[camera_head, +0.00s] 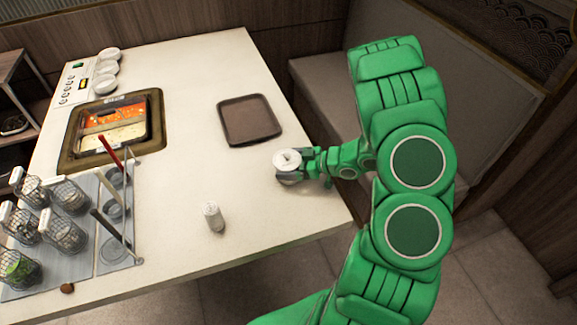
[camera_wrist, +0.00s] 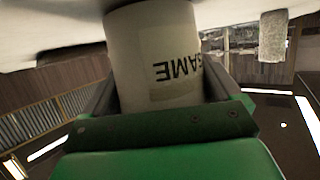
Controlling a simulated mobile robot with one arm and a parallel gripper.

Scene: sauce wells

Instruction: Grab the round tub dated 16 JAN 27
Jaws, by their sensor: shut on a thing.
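A white round tub (camera_head: 287,160) is between the fingers of my gripper (camera_head: 307,167), near the right edge of the table. In the wrist view the tub (camera_wrist: 155,45) fills the space between the jaws of my gripper (camera_wrist: 165,95), which is shut on it. Its pale label shows upside-down dark letters reading "SAME", cut off at the side. No date is readable on it. I cannot tell whether the tub touches the table or is slightly raised.
A small white cylinder (camera_head: 213,217) stands alone on the white table (camera_head: 190,100). A brown tray (camera_head: 249,121) lies behind my gripper. A bench (camera_head: 320,95) borders the table.

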